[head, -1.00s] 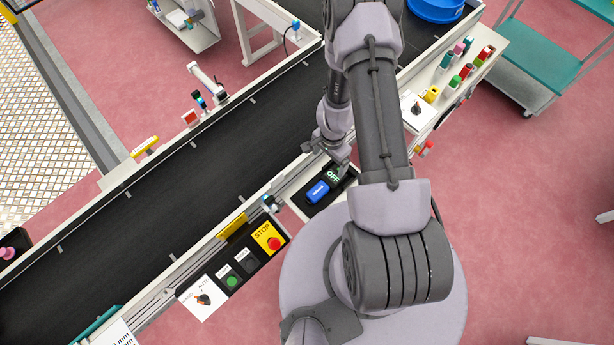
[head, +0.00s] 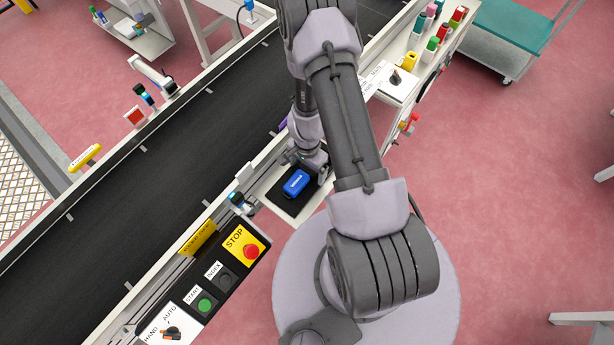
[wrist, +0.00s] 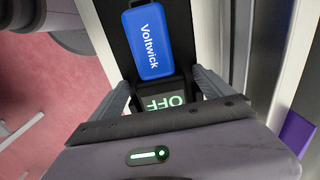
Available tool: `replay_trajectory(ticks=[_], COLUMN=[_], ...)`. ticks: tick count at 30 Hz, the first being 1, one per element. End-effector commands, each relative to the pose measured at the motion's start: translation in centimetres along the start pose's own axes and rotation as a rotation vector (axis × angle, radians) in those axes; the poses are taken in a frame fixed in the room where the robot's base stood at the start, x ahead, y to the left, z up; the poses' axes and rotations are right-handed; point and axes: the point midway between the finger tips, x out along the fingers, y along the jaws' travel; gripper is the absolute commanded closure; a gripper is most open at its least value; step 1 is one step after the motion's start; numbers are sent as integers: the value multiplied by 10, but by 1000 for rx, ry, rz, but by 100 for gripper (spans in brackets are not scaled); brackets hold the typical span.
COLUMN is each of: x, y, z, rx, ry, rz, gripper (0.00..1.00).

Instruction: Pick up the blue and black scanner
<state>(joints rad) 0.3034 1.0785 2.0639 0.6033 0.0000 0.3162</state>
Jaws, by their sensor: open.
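The scanner has a blue body (wrist: 149,40) marked "Voltwick" and a black end with a green-lit "OFF" display, partly hidden by my gripper in the wrist view. In the head view the blue body (head: 295,184) lies on a black pad (head: 283,201) on a white ledge beside the conveyor. My gripper (wrist: 161,80) is open, with a finger on either side of the black display end and the blue body beyond the fingertips. In the head view my gripper (head: 313,168) is low at the scanner's upper right. Whether the fingers touch it I cannot tell.
The dark conveyor belt (head: 150,185) runs along the left of the ledge. A control panel with a red STOP button (head: 251,251) stands lower left of the scanner. A rack of coloured bottles (head: 432,45) is at upper right. A purple thing (wrist: 297,133) shows beside the ledge.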

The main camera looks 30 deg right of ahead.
Motion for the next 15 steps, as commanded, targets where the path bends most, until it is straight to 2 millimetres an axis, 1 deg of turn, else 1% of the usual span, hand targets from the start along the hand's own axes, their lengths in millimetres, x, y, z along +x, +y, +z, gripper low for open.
replay_trajectory(ticks=[5, 6, 8, 9, 14, 15], x=[-2, -2, -2, -2, -2, -2], y=[0, 0, 0, 0, 0, 0], z=[0, 0, 0, 0, 0, 0], rx=[0, 0, 0, 0, 0, 0], ry=[1, 1, 1, 1, 0, 0], rz=[-1, -1, -1, -1, -1, -1], gripper=[9, 17, 29, 37, 68, 76])
